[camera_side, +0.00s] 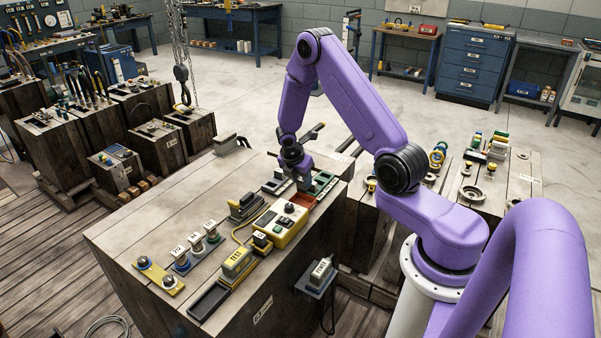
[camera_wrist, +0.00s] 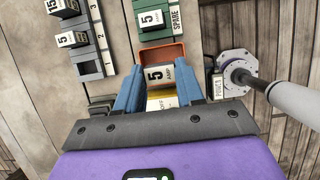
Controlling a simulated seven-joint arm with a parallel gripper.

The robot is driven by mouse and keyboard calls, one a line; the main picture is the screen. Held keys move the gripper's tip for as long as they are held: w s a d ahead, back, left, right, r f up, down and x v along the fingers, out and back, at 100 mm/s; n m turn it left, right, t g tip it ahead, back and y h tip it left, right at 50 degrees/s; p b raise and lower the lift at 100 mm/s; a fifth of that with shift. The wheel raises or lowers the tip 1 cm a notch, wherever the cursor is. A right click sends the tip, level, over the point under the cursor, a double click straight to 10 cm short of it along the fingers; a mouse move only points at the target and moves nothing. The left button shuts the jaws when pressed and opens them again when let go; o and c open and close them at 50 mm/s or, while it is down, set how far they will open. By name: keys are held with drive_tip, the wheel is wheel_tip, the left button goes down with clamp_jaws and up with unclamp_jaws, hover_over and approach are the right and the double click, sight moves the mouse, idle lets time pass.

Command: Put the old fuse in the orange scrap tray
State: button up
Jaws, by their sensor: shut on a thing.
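In the wrist view my gripper (camera_wrist: 159,70) is shut, its blue fingers on either side of a white fuse (camera_wrist: 158,76) marked 5 AMP. The orange scrap tray (camera_wrist: 178,50) lies just beyond the fuse, which overlaps its near part in the picture. I cannot tell how high the fuse is over the tray. In the side view my gripper (camera_side: 302,180) is low at the bench's far end, beside the orange tray (camera_side: 309,197); the fuse is not clear there. The fuse block (camera_wrist: 103,40) stands to the left, with fuses at 3 and 2 and slot 1 empty.
A green SPARE tray (camera_wrist: 174,18) holding another 5 fuse (camera_wrist: 152,19) adjoins the orange tray. A yellow switch box (camera_side: 277,230) with a black knob stands close in front. A yellow TEST unit (camera_side: 237,263) and several small parts occupy the near bench.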

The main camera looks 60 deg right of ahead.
sight(301, 190)
drive_tip(key=shift+f, duration=2.7)
drive_tip(key=o, duration=1.4)
drive_tip(key=shift+r, duration=4)
